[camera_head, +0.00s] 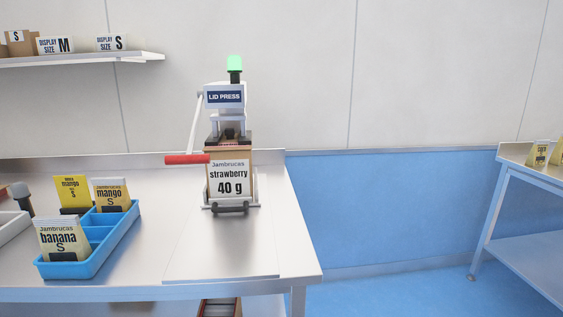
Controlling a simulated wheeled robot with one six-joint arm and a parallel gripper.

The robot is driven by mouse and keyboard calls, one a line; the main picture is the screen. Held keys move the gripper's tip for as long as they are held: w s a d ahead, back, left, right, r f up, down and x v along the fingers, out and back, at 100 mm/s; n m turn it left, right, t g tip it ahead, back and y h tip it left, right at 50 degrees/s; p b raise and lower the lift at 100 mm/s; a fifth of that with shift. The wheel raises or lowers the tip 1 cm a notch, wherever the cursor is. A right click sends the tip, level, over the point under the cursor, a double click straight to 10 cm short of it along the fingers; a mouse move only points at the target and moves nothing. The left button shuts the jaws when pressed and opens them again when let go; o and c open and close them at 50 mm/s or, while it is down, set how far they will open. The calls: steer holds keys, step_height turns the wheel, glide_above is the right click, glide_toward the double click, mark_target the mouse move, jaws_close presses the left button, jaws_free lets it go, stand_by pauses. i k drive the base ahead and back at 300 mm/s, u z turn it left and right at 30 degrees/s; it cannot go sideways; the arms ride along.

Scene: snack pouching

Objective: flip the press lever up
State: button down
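The lid press (224,97) stands near the back right of the steel table, with its name on a dark blue plate. A green block, perhaps a lamp, sits on top of it. Its press lever (187,159) has a red grip and a thin pale arm. The lever hangs down at the press's left side, with the grip low beside the pouch. A strawberry 40 g pouch (231,179) stands upright in the press, under its head. My gripper is not in view.
A blue divided tray (97,268) with banana and mango pouches stands at the left. The table (215,262) in front of the press is clear. A shelf (105,59) with size boxes hangs at upper left. Another table (530,173) stands at the far right.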

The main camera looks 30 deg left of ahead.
mark_target(189, 158)
steer(key=z, duration=0.8)
steer(key=i, duration=0.65)
steer(key=u, duration=3.25)
